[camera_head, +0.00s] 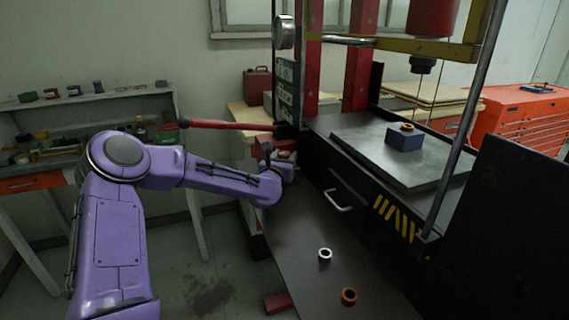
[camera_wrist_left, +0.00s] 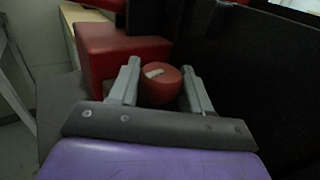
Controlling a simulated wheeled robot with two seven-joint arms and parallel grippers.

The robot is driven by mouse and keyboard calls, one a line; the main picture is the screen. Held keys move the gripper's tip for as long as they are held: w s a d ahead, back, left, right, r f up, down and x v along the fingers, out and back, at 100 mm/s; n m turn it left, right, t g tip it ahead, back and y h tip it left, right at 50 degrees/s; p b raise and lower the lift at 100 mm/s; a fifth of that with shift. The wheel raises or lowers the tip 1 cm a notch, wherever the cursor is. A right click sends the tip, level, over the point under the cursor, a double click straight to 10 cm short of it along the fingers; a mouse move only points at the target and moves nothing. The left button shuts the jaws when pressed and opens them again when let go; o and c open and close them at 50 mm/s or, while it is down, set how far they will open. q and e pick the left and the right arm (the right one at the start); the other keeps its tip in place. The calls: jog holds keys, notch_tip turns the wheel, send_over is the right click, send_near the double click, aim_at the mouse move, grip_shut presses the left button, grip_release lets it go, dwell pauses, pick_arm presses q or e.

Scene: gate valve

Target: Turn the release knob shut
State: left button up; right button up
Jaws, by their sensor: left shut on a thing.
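The release knob (camera_wrist_left: 160,86) is a round red knob with a pale mark on its face, seen in the left wrist view. It sits beside a red pump block (camera_wrist_left: 115,55). My left gripper (camera_wrist_left: 162,88) is shut on the knob, one grey finger on each side. In the head view my purple left arm reaches in from the left, and its gripper (camera_head: 284,160) is at the red pump block (camera_head: 265,148) left of the press. The knob is mostly hidden there. My right gripper is not in view.
A red pump handle (camera_head: 225,125) sticks out to the left just above my left arm. The black press frame (camera_head: 320,165) stands close on the right. A white ring (camera_head: 325,254) and a copper ring (camera_head: 348,296) lie on the dark surface in front.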

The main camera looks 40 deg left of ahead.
aim_at(281, 156)
pick_arm(q)
jog(key=shift+m+t+h+b, duration=0.35)
jog(key=shift+m+t+h, duration=0.35)
jog(key=shift+h, duration=0.6)
jog(key=shift+m, duration=0.3)
jog(key=shift+c, duration=0.2)
jog(key=o, duration=1)
jog(key=shift+s, duration=0.1)
jog(key=shift+s+d+r, duration=0.15)
jog(key=shift+s, duration=0.35)
jog(key=s+p, duration=0.2)
jog(key=p, duration=0.1)
jog(key=s+d+r+p, duration=0.1)
jog(key=p, duration=0.1)
jog(key=shift+s, duration=0.4)
jog(key=v, duration=0.2)
jog(key=f+v, duration=0.1)
jog(key=v, duration=0.2)
jog(key=shift+s+d+f+p, duration=0.1)
jog(key=shift+s+p, duration=0.1)
jog(key=shift+p, duration=0.2)
